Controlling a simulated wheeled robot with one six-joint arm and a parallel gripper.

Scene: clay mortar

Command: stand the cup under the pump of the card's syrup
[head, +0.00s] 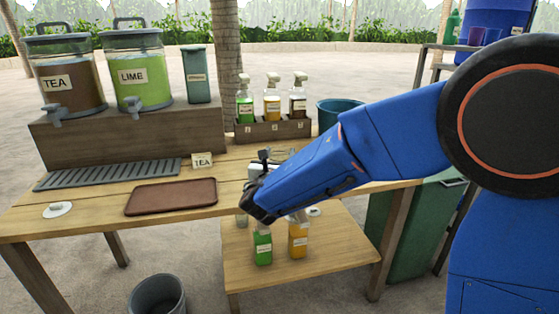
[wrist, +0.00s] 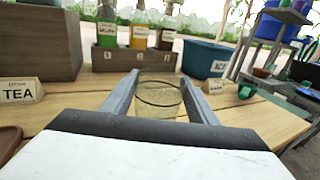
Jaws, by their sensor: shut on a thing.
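My gripper (wrist: 160,80) is shut on a clear cup (wrist: 158,98), which sits upright between the two fingers in the wrist view. In the head view my gripper (head: 262,168) is over the table, and the cup cannot be made out there. A small card reading TEA (head: 203,160) stands on the table, also at left in the wrist view (wrist: 20,91). Behind the gripper, a wooden rack (head: 257,131) holds a green bottle (head: 245,110), an amber bottle (head: 272,106) and a dark bottle (head: 298,104). Their labels are too small to read.
Dispensers marked TEA (head: 62,84) and LIME (head: 133,77) stand on a wooden block with a green canister (head: 198,77). A grey drip grate (head: 110,174) and brown tray (head: 172,196) lie in front. A blue-green bucket (head: 335,110) is right of the rack.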

